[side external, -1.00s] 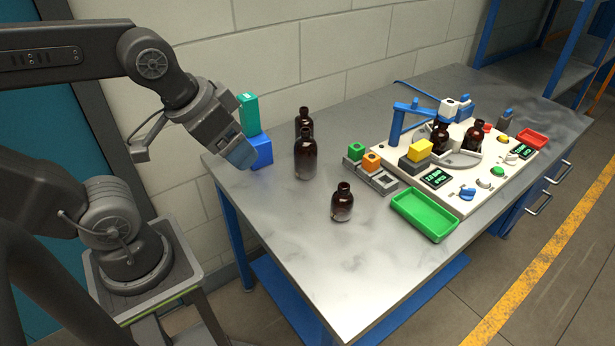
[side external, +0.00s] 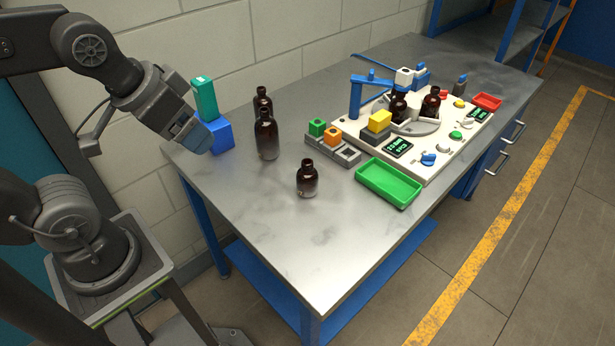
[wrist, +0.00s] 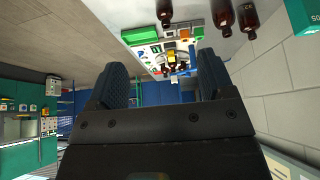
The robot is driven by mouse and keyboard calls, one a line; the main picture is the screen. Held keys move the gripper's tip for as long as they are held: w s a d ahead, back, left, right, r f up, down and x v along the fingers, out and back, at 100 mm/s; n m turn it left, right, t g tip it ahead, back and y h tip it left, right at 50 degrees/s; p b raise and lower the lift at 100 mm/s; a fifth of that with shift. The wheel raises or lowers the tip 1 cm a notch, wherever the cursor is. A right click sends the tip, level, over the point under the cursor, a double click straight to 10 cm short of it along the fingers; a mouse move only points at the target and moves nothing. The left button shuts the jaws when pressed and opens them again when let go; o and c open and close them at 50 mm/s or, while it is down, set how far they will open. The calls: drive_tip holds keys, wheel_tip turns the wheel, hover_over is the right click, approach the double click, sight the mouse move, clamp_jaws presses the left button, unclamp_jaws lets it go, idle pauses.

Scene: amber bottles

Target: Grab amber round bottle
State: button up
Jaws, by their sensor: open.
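A short, round amber bottle (side external: 307,181) with a dark cap stands upright on the metal table, in front of the others. A taller amber bottle (side external: 266,138) stands behind and left of it, with another amber bottle (side external: 262,98) partly hidden behind that. Two more amber bottles (side external: 398,106) (side external: 431,102) sit on the white machine. My gripper (side external: 203,137) is at the table's left end, beside the blue block, apart from all the bottles. In the wrist view my gripper (wrist: 161,78) is open and empty, and three bottles show along the top edge, the leftmost bottle (wrist: 164,10) standing apart.
A teal box (side external: 204,97) sits on a blue block (side external: 217,132) close to my gripper. The white machine (side external: 425,168), a green tray (side external: 389,183) and a grey rack (side external: 341,157) with green and orange blocks lie right of the bottles. The table's front is clear.

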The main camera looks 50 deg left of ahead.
drive_tip(key=shift+o, duration=1.1)
drive_tip(key=m+g, duration=0.6)
drive_tip(key=m, duration=0.4)
hover_over(308, 173)
drive_tip(key=a, duration=0.1)
wheel_tip(308, 173, down, 12)
drive_tip(key=f, duration=0.7)
drive_tip(key=shift+w+a+f, duration=0.2)
drive_tip(key=shift+w+f, duration=0.05)
drive_tip(key=shift+w+d+f, duration=0.1)
drive_tip(key=shift+f, duration=1.5)
drive_tip(key=shift+w+d+f, duration=0.1)
drive_tip(key=shift+f, duration=1.45)
drive_tip(key=c, duration=1)
